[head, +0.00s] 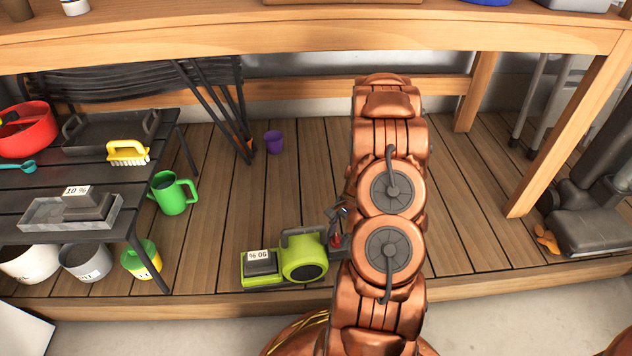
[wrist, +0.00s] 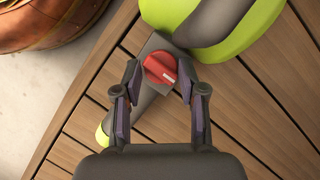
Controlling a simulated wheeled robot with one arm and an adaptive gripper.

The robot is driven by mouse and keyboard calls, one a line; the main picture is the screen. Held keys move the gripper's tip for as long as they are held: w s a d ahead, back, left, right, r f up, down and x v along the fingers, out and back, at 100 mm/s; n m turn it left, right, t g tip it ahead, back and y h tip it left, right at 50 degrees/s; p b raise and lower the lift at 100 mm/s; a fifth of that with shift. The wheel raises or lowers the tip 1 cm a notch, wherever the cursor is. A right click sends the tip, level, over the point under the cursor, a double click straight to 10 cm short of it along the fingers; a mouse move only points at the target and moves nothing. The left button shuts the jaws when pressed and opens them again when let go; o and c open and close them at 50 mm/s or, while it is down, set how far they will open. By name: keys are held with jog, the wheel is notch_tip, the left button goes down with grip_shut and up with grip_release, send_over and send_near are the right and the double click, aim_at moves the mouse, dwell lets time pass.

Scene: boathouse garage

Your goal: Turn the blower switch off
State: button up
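The lime-green and grey blower (head: 303,258) lies on the wooden floor below the workbench, left of my arm in the head view. A grey battery marked "90 %" (head: 259,262) sits on its left end. In the wrist view its red round switch (wrist: 160,68) with a white line sits on a grey block beside the green body (wrist: 222,28). My gripper (wrist: 158,78) is open, its two fingers on either side of the switch; I cannot tell whether they touch it. In the head view my arm hides part of the blower's right end.
A dark slatted table (head: 40,180) at left holds a yellow brush (head: 128,151), a red pot (head: 28,130) and a grey tray (head: 70,212) with a "10 %" battery. A green watering can (head: 173,193) and purple cup (head: 273,142) stand on the floor. A bench leg (head: 565,125) is at right.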

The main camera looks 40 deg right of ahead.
jog(key=shift+d+f+m+t+b, duration=0.15)
jog(key=shift+m+t+b, duration=0.15)
jog(key=shift+m+b, duration=0.35)
jog(key=a+p+v, duration=0.1)
jog(key=p+v, duration=0.3)
jog(key=v, duration=0.5)
jog(key=a+r+n+p, duration=0.1)
jog(key=a+r+p, duration=0.2)
jog(key=r, duration=0.4)
jog(key=a+r+n+g+p, duration=0.1)
jog(key=a+r+n+p, duration=0.1)
jog(key=r, duration=0.5)
jog(key=w+a+r+n+h+p, duration=0.1)
jog(key=a+r+n+p, duration=0.1)
jog(key=a+r+p, duration=0.3)
jog(key=shift+a+r, duration=0.55)
jog(key=shift+r, duration=0.9)
jog(key=shift+w, duration=0.1)
